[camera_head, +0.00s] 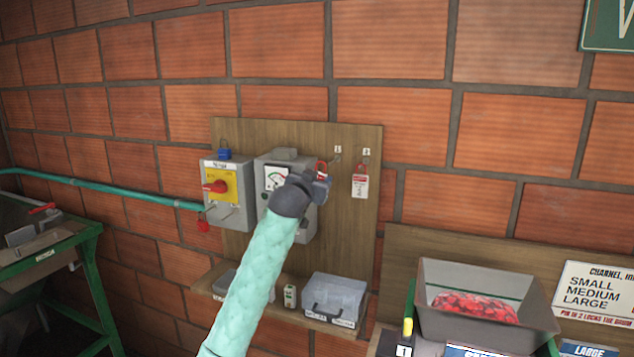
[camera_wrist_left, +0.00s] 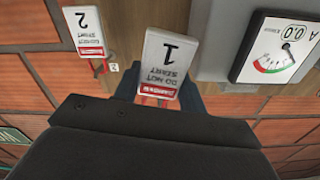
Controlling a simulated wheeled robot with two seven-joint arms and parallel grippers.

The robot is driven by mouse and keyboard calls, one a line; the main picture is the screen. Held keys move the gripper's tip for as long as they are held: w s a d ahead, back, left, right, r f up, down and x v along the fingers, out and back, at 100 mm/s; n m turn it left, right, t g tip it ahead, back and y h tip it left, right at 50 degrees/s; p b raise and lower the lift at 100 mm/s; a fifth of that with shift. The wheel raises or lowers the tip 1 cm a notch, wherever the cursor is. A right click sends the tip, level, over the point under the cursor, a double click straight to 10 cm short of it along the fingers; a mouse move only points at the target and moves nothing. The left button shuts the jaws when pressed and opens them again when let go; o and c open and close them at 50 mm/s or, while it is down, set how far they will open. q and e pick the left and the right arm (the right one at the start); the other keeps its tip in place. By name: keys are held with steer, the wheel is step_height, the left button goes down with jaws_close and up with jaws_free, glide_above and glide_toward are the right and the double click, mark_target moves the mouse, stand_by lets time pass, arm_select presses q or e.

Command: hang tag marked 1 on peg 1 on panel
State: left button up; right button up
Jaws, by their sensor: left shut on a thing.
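My left gripper (camera_head: 318,186) is in front of the wooden panel (camera_head: 345,225), just left of and below peg 1 (camera_head: 337,157). It is shut on the tag marked 1 (camera_wrist_left: 165,62), a white tag with a red band. In the head view the tag is mostly hidden behind the gripper; a red loop (camera_head: 321,167) shows above the fingers. The loop looks apart from peg 1. Peg 2 (camera_head: 366,160) is to the right, with the tag marked 2 (camera_head: 360,184) hanging from it; that tag also shows in the left wrist view (camera_wrist_left: 85,30).
Grey boxes with a red switch (camera_head: 215,186) and a dial (camera_head: 276,178) are on the panel beside the gripper. Below is a shelf with a grey case (camera_head: 334,297). Bare panel lies below the pegs.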

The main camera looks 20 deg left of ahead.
arm_select(q)
steer(key=w+f+b, duration=0.1)
steer(key=w, duration=0.6)
steer(key=shift+d+f, duration=0.2)
steer(key=shift+d, duration=0.15)
arm_select(e)
steer(key=shift+w+a, duration=0.15)
steer(key=shift+w, duration=1.4)
steer(key=shift+w, duration=0.15)
steer(key=shift+w+a, duration=0.25)
steer(key=shift+a, duration=0.2)
steer(key=shift+s, duration=0.1)
